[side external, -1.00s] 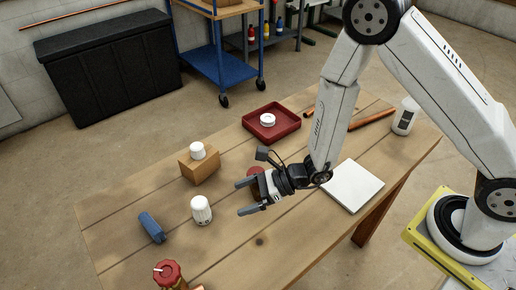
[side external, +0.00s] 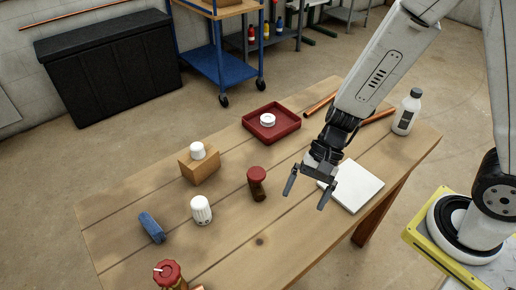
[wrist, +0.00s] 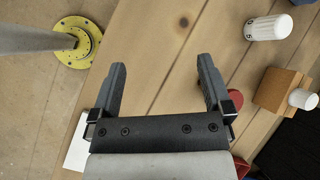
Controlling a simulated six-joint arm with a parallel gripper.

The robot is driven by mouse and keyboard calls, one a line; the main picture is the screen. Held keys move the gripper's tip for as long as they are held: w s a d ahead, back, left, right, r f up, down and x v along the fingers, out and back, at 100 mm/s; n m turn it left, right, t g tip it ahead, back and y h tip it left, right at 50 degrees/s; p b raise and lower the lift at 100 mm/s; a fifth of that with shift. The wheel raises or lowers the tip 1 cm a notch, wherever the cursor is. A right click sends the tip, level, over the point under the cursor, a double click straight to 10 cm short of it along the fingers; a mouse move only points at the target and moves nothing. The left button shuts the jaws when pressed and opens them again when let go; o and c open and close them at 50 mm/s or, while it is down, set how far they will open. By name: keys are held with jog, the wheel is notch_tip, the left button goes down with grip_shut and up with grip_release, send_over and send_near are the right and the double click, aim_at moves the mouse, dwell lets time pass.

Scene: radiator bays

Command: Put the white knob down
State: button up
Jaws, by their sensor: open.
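The white knob (side external: 201,210), ribbed at its lower part, stands upright on the wooden table, apart from everything else. It also shows at the upper right of the wrist view (wrist: 266,28). My gripper (side external: 305,200) is open and empty above the table, well to the right of the knob and near the white slab. In the wrist view its two fingers (wrist: 162,64) are spread with only bare table and floor between them. A smaller white cap (side external: 198,150) sits on a wooden block (side external: 201,170).
A dark jar with a red lid (side external: 257,184) stands between knob and gripper. A blue cloth roll (side external: 152,227) lies left of the knob. A red tray (side external: 281,134) holds a white ring. A red-topped valve (side external: 168,273), white slab (side external: 357,186) and white bottle (side external: 406,112) are also there.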

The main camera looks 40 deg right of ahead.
jog(key=w+d+r+n+t+h, duration=0.1)
jog(key=d+r+n+t+h, duration=0.1)
jog(key=d+n, duration=0.3)
jog(key=d+r+n+t+h, duration=0.2)
jog(key=d+n+h, duration=0.3)
jog(key=d, duration=0.3)
jog(key=shift+w+d+r, duration=0.3)
jog(key=shift+w+r, duration=0.1)
jog(key=shift+r, duration=0.35)
